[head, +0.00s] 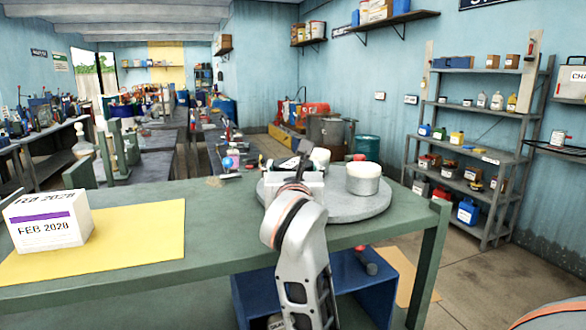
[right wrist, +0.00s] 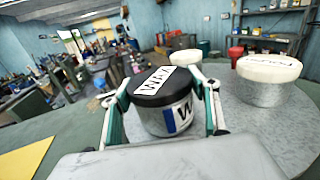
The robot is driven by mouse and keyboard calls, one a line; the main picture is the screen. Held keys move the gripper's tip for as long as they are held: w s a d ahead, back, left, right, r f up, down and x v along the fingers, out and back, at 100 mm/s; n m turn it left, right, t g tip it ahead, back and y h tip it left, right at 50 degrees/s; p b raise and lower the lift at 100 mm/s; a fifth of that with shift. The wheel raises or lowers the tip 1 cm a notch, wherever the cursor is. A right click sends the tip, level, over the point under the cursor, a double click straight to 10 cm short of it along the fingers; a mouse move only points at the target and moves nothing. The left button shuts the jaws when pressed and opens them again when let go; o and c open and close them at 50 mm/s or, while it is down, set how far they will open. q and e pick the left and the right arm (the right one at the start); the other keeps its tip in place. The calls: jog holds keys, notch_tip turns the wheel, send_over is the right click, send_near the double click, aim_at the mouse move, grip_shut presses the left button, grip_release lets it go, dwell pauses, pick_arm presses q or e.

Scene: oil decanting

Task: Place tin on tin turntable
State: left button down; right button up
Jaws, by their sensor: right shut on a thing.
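My right gripper (head: 296,172) is shut on a tin with a black lid and a white label (right wrist: 166,100). The fingers (right wrist: 165,112) grip the tin from both sides, and it looks upright. In the head view my gripper and arm hide most of it. The tin is over the left part of the round grey turntable (head: 345,206), which also shows in the right wrist view (right wrist: 238,118). I cannot tell whether its base touches the surface. A white-lidded tin (head: 363,180) stands on the turntable's right side; another (head: 320,156) is behind. My left gripper is not in view.
The turntable sits on a green bench (head: 215,205). A yellow mat (head: 140,245) and a white box marked FEB 2028 (head: 47,222) are at left. A blue bin (head: 255,300) is under the bench. The bench between mat and turntable is mostly clear.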

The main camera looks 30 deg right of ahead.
jog(key=shift+f, duration=0.2)
jog(key=o, duration=1.7)
jog(key=v, duration=0.7)
jog(key=shift+s+a, duration=0.1)
jog(key=shift+s, duration=0.2)
jog(key=shift+f, duration=0.1)
